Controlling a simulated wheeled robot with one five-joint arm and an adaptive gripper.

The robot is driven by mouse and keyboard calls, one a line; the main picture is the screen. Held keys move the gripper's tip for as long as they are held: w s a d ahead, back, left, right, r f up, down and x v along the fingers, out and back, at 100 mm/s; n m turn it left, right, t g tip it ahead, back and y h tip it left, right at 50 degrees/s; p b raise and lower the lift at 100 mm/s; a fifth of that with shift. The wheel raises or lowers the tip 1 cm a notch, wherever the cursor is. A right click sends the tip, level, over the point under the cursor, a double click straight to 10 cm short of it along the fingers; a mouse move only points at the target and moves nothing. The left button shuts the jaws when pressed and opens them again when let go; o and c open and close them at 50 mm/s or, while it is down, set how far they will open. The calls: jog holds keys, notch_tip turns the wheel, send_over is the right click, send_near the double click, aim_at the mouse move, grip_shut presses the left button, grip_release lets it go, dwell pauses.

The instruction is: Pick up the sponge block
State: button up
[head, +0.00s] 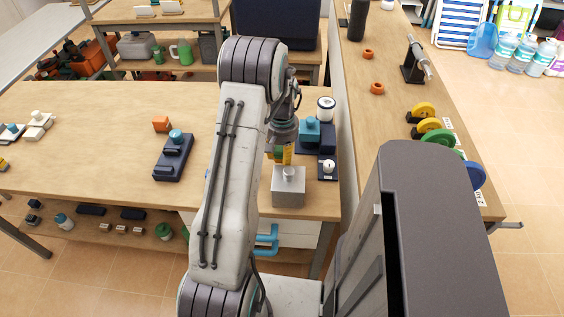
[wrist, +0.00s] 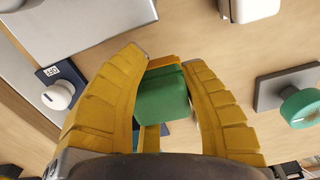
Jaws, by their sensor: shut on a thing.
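The sponge block (wrist: 162,98) is green with an orange layer along its far edge. In the wrist view it sits between the two yellow fingers of my gripper (wrist: 165,62), which is shut on it. In the head view my gripper (head: 281,153) points down over the right end of the wooden table, behind a grey box. Only a small green and orange patch of the block shows there. I cannot tell whether the block touches the table.
The grey box (head: 288,187) with a knob stands just in front of my gripper. A blue object (head: 309,132), a white-topped canister (head: 326,108) and a small white knob (head: 328,167) are close on the right. The table's (head: 85,130) left-middle is mostly clear.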

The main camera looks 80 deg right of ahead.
jog(key=s+r, duration=0.7)
jog(key=s, duration=0.4)
jog(key=shift+s+d, duration=0.3)
jog(key=shift+d, duration=0.1)
